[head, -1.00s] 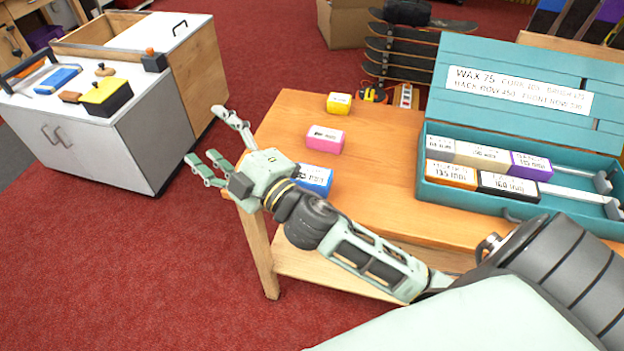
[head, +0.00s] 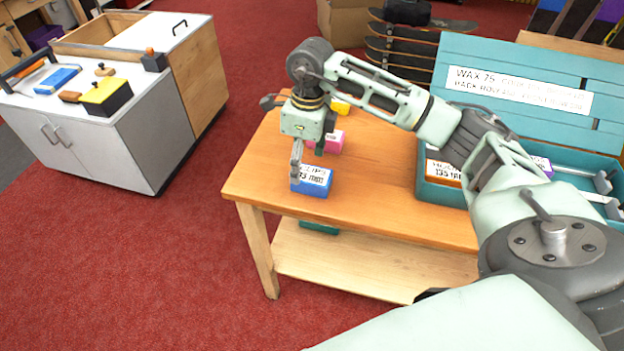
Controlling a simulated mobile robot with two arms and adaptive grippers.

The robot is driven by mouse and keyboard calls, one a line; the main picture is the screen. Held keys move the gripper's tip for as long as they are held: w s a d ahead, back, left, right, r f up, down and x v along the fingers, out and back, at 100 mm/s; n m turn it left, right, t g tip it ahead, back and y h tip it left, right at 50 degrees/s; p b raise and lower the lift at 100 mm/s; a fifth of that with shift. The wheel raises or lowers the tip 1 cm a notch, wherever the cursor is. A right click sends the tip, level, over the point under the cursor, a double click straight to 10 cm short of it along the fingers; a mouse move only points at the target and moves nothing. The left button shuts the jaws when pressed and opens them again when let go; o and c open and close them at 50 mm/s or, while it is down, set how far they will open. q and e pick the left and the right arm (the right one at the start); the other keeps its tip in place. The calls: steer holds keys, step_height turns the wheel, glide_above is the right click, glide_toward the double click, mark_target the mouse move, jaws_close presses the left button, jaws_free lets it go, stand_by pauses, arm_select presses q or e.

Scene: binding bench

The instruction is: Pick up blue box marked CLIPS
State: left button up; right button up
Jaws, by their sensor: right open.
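The blue box (head: 316,189) with a white label sits on the wooden table near its front left edge. Its label is partly covered; "75 mm" can be made out on it. My right gripper (head: 308,168) points down right at the box, with its fingers apart. One finger reaches down along the box's left side, and the other is behind or above it; I cannot tell whether either touches. My left gripper is not in view.
A pink box (head: 332,146) and a yellow box (head: 340,108) stand behind on the table (head: 390,205). A teal case (head: 440,192) with labelled boxes is at the right, partly behind my arm. A grey cabinet (head: 150,130) stands left across red floor.

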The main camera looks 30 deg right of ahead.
mark_target(312, 174)
steer(key=shift+s+d+r+h, duration=0.1)
steer(key=shift+d+r+h, duration=0.1)
steer(key=shift+d, duration=0.35)
steer(key=shift+d+r+h, duration=0.1)
steer(key=shift+d+h, duration=0.1)
steer(key=shift+d, duration=0.3)
steer(key=shift+d+f, duration=0.25)
steer(key=shift+d, duration=0.1)
steer(key=f+p, duration=0.2)
steer(key=f, duration=0.4)
steer(key=shift+a+f, duration=0.2)
steer(key=shift+f, duration=0.4)
steer(key=shift+c, duration=0.2)
steer(key=c, duration=1.3)
